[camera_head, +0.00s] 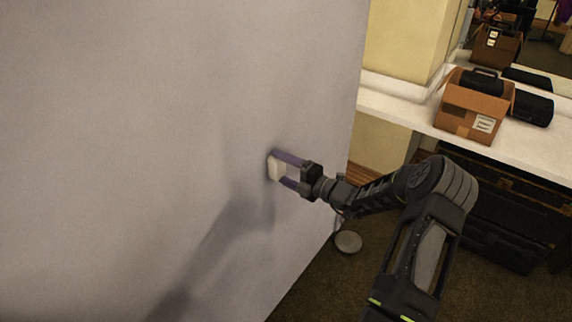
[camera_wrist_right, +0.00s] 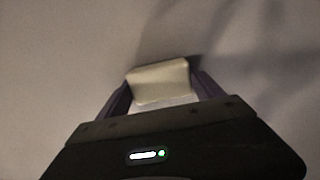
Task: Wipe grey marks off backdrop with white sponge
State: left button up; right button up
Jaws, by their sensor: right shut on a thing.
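The backdrop (camera_head: 170,120) is a large pale grey-lilac panel that fills the left and middle of the head view. It also fills the wrist view behind the sponge (camera_wrist_right: 60,60). My right gripper (camera_head: 281,171) is shut on the white sponge (camera_head: 275,168), one finger on each side. The sponge (camera_wrist_right: 158,82) sits at or very close to the backdrop near its right edge; I cannot tell for sure that it touches. Dark soft shapes on the panel look like shadows of my arm. I cannot make out distinct grey marks. My left gripper is out of view.
A white counter (camera_head: 395,108) at the right holds an open cardboard box (camera_head: 465,112) and black cases (camera_head: 531,108). Dark drawers or cases (camera_head: 495,215) stand under it. A small round grey disc (camera_head: 348,242) lies on the brown carpet (camera_head: 320,295) by the backdrop's edge.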

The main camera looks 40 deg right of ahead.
aim_at(262, 172)
jog(key=shift+s+a, duration=0.1)
jog(key=shift+a, duration=0.5)
jog(key=shift+s+a, duration=0.3)
jog(key=shift+a, duration=0.6)
jog(key=shift+s+a, duration=0.25)
jog(key=shift+a, duration=0.65)
jog(key=v, duration=0.6)
jog(key=shift+d, duration=0.1)
jog(key=v, duration=0.3)
